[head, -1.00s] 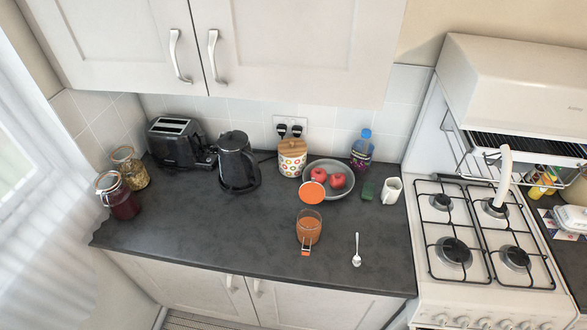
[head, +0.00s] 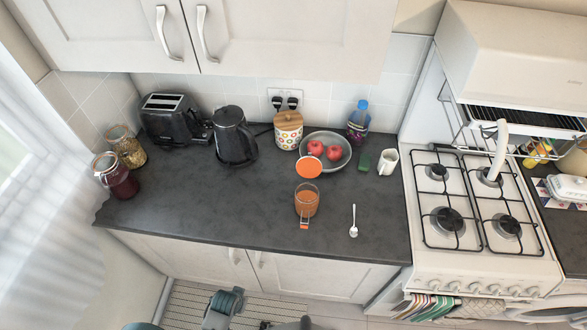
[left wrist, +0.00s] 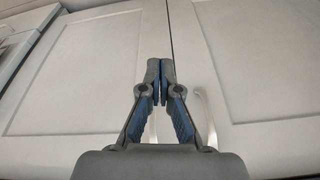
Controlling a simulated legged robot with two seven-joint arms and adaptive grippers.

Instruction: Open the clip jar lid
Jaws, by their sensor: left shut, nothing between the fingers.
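The clip jar (head: 306,205) stands upright on the dark counter, with orange contents. Its round orange lid (head: 308,167) is swung up and back behind the jar's mouth, so the jar is open. The orange clip (head: 304,226) hangs at the jar's front. My left gripper (left wrist: 160,72) is shut and empty in the left wrist view, in front of pale cabinet doors. Part of my left arm shows at the bottom of the head view, below the counter and well apart from the jar. My right gripper is not in view.
A spoon (head: 353,221) lies right of the jar. Behind are a bowl (head: 342,147) of red fruit, a canister (head: 288,132), a kettle (head: 233,138) and a toaster (head: 171,118). Two other jars stand far left. The stove (head: 480,215) is at right. The counter's left-middle is clear.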

